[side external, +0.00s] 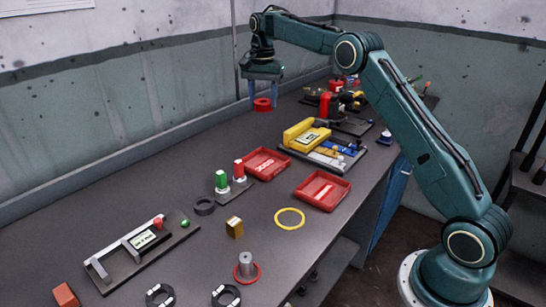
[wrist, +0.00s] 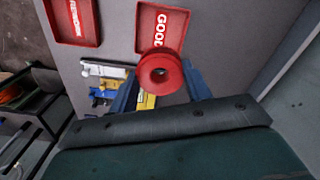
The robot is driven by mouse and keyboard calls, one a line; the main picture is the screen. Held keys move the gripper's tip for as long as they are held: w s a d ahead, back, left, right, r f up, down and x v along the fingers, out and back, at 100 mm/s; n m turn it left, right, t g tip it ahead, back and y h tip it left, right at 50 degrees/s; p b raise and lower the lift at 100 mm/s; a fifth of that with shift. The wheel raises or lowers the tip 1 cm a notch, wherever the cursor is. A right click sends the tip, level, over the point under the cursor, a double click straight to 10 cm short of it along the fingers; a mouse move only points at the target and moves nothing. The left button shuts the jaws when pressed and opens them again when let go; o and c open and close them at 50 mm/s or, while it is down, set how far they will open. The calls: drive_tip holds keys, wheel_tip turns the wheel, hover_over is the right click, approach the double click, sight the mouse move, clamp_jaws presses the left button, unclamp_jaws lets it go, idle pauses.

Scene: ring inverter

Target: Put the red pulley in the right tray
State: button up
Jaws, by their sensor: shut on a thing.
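My gripper (side external: 262,103) is shut on the red pulley (side external: 262,105) and holds it above the far part of the bench. In the wrist view the pulley (wrist: 161,72) sits between the blue fingertips, its central hole showing. Two red trays lie on the bench. One tray (side external: 247,167), with a label reading GOOD in the wrist view (wrist: 184,42), is nearer the wall. The other tray (side external: 343,198) is nearer the bench's front edge; its label seems to read REWORK in the wrist view (wrist: 60,36). Both trays look empty.
A yellow device (side external: 300,132) on a dark board with small parts stands beyond the trays. Green (side external: 221,180) and red (side external: 239,168) cylinders stand close to the GOOD tray. A yellow ring (side external: 290,218) lies nearer. A wall runs along the bench's back.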

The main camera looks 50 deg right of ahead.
drive_tip(key=shift+f, duration=0.1)
hover_over(264, 166)
wheel_tip(264, 166, down, 16)
drive_tip(key=shift+w+d+r, duration=0.1)
drive_tip(key=shift+d+r, duration=0.05)
drive_tip(key=shift+r, duration=0.1)
drive_tip(key=shift+f, duration=0.1)
drive_tip(key=shift+f, duration=2.05)
drive_tip(key=shift+f, duration=0.1)
drive_tip(key=o, duration=1.2)
drive_tip(key=shift+f, duration=0.1)
drive_tip(key=shift+c, duration=0.2)
